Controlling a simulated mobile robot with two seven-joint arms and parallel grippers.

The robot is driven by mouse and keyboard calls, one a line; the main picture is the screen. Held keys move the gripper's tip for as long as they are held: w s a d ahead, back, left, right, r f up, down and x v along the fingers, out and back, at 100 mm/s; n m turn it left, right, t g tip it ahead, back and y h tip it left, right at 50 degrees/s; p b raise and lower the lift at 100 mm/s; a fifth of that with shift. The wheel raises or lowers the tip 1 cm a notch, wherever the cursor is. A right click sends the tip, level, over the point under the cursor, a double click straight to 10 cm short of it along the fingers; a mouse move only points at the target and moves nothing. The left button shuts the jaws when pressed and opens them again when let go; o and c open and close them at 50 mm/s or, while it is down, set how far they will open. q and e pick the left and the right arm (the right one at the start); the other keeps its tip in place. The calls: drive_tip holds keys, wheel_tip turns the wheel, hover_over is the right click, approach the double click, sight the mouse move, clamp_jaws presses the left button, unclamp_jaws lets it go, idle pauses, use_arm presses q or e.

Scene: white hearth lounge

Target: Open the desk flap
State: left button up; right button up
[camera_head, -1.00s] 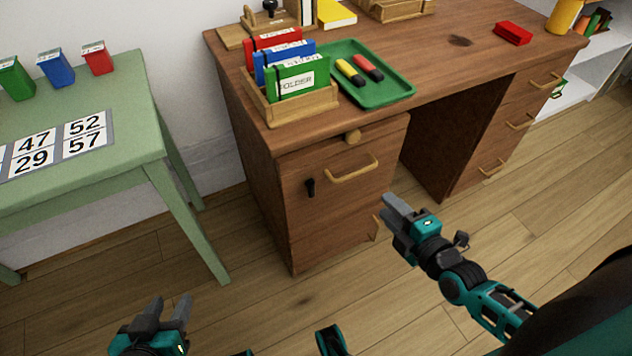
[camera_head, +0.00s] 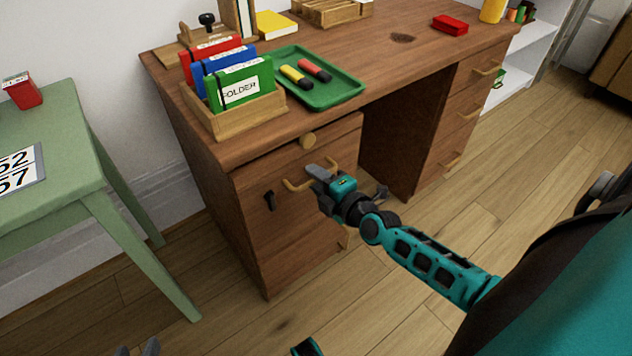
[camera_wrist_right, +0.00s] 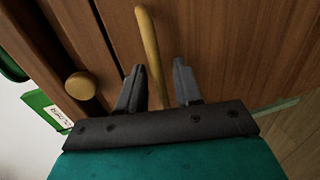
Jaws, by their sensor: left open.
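The desk flap (camera_head: 290,230) is the brown wooden front of the desk's left pedestal, and it looks closed. It has a curved wooden handle (camera_head: 298,185) and a small black latch or key (camera_head: 269,200) at its left. My right gripper (camera_head: 312,172) is at the handle and partly covers it. In the right wrist view the handle (camera_wrist_right: 150,45) runs between the two fingers of my right gripper (camera_wrist_right: 159,82), which stand apart with gaps showing beside the bar. My left gripper (camera_head: 139,349) is open and empty at the bottom edge, mostly out of frame.
A round knob (camera_head: 308,140) sits on the narrow drawer above the flap. A folder rack (camera_head: 235,122) and a green tray (camera_head: 335,98) stand on the desk above. A green table (camera_head: 75,160) is at the left. The floor before the desk is clear.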

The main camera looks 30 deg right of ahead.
drive_tip(key=shift+w, duration=0.25)
drive_tip(key=shift+c, duration=0.5)
clamp_jaws()
